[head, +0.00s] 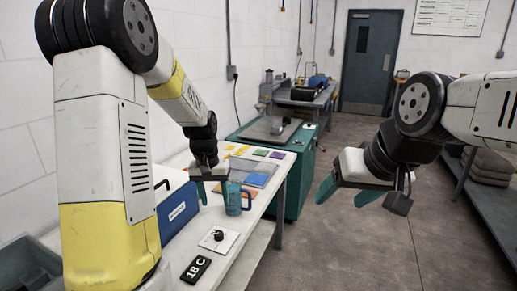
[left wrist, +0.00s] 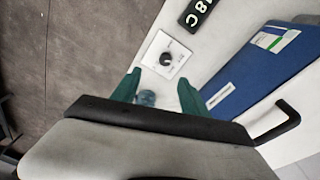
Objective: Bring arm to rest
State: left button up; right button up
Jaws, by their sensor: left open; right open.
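My left gripper (head: 216,192) is open above the white bench (head: 262,231), by the teal mug (head: 234,198). In the left wrist view its two green fingers (left wrist: 158,92) stand apart, and a small bluish thing, perhaps part of the mug, shows between them near the palm. I cannot tell from these views whether the fingers touch the mug. My right gripper (head: 345,192) is open and empty, out over the floor to the right of the bench.
A blue case (head: 178,213) stands on the bench, with a dial on a white plate (head: 219,240) and an "18 C" display (head: 196,269) nearby. Coloured cards and a grey tray (head: 262,168) lie farther back. A green cabinet (head: 296,187) stands behind. Floor is open at right.

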pick_arm(q)
jog(key=s+d+r+t, duration=0.1)
jog(key=s+r+t, duration=0.1)
jog(key=s+r, duration=0.6)
jog(key=s+d+r+t+h, duration=0.1)
jog(key=s+r+t, duration=0.2)
jog(key=s+r, duration=0.5)
jog(key=shift+s+r+h, duration=0.3)
jog(key=shift+s+r, duration=0.05)
jog(key=shift+s, duration=2.5)
jog(key=shift+d, duration=0.1)
